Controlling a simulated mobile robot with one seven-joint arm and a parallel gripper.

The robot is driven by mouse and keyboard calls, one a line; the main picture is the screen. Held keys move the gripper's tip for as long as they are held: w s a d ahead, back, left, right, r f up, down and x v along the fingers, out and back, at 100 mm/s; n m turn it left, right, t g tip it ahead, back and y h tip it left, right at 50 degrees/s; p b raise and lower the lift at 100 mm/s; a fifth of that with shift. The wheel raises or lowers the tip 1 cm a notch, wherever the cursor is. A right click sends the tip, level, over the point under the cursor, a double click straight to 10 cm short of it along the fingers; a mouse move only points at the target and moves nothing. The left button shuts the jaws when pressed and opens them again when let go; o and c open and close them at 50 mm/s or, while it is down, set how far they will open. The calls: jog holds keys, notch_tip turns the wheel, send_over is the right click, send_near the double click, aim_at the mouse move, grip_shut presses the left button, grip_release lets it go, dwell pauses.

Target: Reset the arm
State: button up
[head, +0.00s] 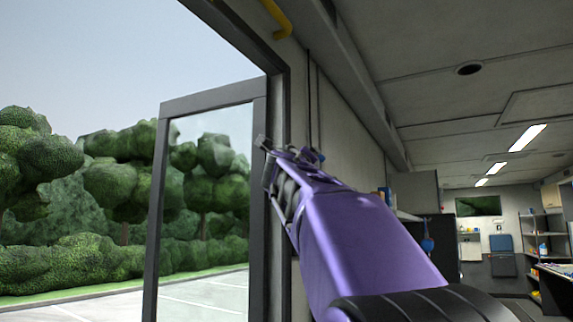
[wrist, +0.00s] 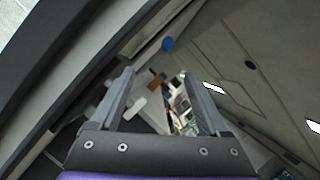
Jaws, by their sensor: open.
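My purple arm rises from the bottom right of the head view, with its far end beside the frame of an open doorway. In the wrist view my gripper (wrist: 158,73) shows two grey fingers spread apart. Nothing is held between them; shelves and small items show far behind the gap. In the head view the arm links partly hide the gripper, and its fingers are hard to make out.
A glazed door (head: 158,210) stands at the left of the arm's end, with trees and a parking lot outside. A wall cabinet (head: 416,190) is right of the arm. Farther back are shelves (head: 541,240) and a dark screen (head: 478,205).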

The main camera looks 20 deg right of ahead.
jog(key=shift+s+a+f, duration=0.1)
jog(key=shift+s+a, duration=0.05)
jog(key=shift+s, duration=0.05)
dwell(0.6)
